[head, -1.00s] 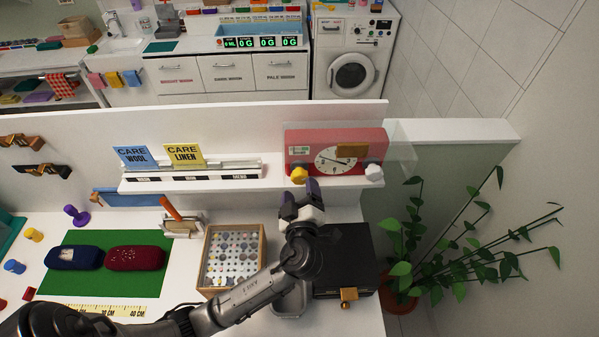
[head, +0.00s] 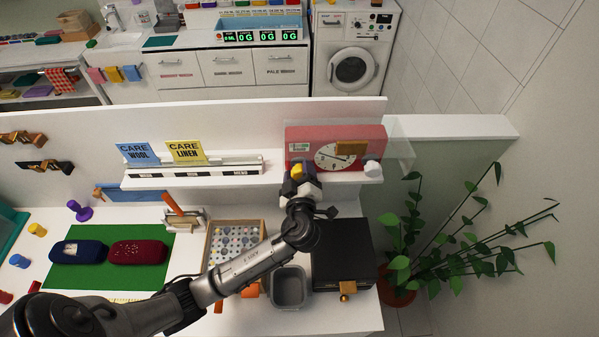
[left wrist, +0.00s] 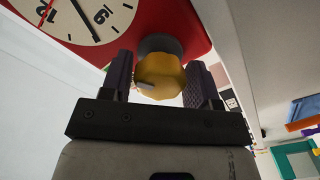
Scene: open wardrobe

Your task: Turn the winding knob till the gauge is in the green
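A red clock unit (head: 374,137) with a white dial stands on the shelf. A yellow knob (head: 297,168) is at its lower left and a white knob (head: 373,169) at its lower right. A small gauge with green on it (head: 299,147) sits left of the dial; its reading is too small to tell. My left gripper (head: 300,182) is at the yellow knob. In the left wrist view, the yellow knob (left wrist: 160,76) with a pale pointer lies between its two fingers (left wrist: 163,82), close to both; I cannot tell whether they press it. My right gripper is not in view.
A clear panel (head: 400,145) stands just right of the clock. A shelf rail with care cards (head: 186,151) is to the left. Below are a button box (head: 208,245), a grey bin (head: 290,288) and a black box (head: 343,250). A plant (head: 400,265) stands at the right.

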